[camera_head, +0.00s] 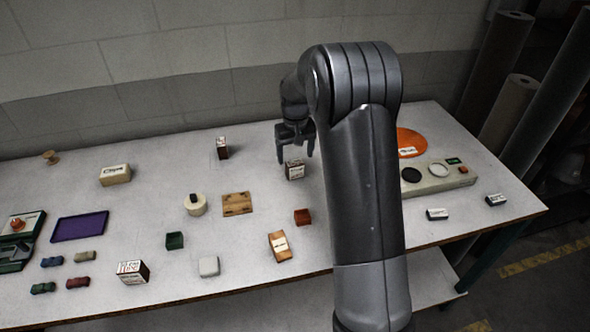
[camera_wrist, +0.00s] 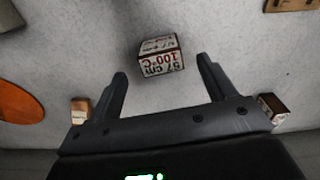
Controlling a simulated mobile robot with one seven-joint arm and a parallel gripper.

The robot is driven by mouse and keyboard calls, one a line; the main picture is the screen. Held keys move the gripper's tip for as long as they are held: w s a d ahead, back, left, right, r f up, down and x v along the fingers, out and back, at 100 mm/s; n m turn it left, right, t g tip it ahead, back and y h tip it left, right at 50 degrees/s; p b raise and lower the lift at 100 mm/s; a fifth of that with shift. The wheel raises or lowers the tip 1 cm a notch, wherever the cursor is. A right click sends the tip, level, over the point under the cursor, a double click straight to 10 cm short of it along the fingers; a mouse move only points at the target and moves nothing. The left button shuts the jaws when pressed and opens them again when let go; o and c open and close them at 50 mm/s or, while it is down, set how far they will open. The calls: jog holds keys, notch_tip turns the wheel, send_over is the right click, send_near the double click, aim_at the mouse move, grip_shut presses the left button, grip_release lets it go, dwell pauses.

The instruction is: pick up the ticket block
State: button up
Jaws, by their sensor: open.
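The ticket block (camera_head: 294,171) is a small white box with dark edges and red and black print; it stands on the white table just below my gripper (camera_head: 295,157). In the wrist view the block (camera_wrist: 162,57) shows "57 cm" and "100°C" on the side facing me. My gripper (camera_wrist: 162,70) is open and empty there. The block lies ahead of the gap between the two fingertips, slightly turned, narrower than the gap and apart from both fingers.
Similar printed boxes stand at back left (camera_head: 222,148) and front left (camera_head: 132,271). An orange disc (camera_head: 411,142) and a beige panel (camera_head: 437,178) are right of my arm.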

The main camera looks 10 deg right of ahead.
aim_at(295, 162)
jog(key=shift+w+f, duration=0.15)
jog(key=shift+f, duration=3)
jog(key=shift+c, duration=0.4)
jog(key=c, duration=1)
jog(key=shift+r, duration=0.15)
